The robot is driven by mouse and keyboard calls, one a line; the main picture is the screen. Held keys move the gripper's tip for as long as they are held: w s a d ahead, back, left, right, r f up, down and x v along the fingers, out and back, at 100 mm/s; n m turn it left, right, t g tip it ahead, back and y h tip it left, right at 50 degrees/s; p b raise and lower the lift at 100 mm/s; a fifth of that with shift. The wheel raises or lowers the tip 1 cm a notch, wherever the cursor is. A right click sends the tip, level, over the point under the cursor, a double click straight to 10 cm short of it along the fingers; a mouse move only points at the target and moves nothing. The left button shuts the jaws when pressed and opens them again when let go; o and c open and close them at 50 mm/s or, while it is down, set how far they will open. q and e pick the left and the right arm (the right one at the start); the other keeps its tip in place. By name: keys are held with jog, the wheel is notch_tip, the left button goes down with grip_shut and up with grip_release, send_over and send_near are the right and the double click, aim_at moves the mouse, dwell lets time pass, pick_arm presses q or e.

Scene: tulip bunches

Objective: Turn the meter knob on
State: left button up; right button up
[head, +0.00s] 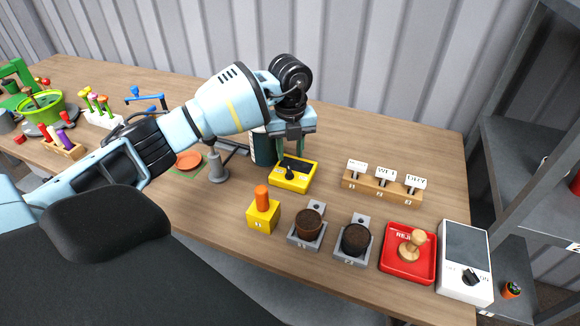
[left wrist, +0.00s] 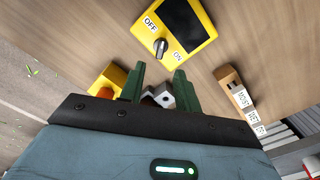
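A yellow meter (head: 302,181) with a dark screen lies on the table in the middle of the head view. It also shows at the top of the left wrist view (left wrist: 186,52). Its black knob (head: 290,173) sits beside the screen; in the left wrist view the knob (left wrist: 160,47) lies between the printed OFF and ON. I cannot tell surely which one it points to. My left gripper (head: 288,150) hangs above and just behind the meter, fingers downward. In the left wrist view its green fingers (left wrist: 160,71) are apart and empty, clear of the knob. My right gripper is not in view.
A white device (head: 464,254) with its own OFF/ON knob stands at the far right beside a red tray (head: 393,268). Near the meter are a yellow block with an orange peg (head: 263,215), dark round pots (head: 309,223), and a wooden label rack (head: 382,188).

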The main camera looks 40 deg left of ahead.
aim_at(290, 172)
pick_arm(q)
notch_tip(290, 172, down, 7)
jog(key=shift+r, duration=0.15)
jog(key=shift+c, duration=0.2)
grip_shut()
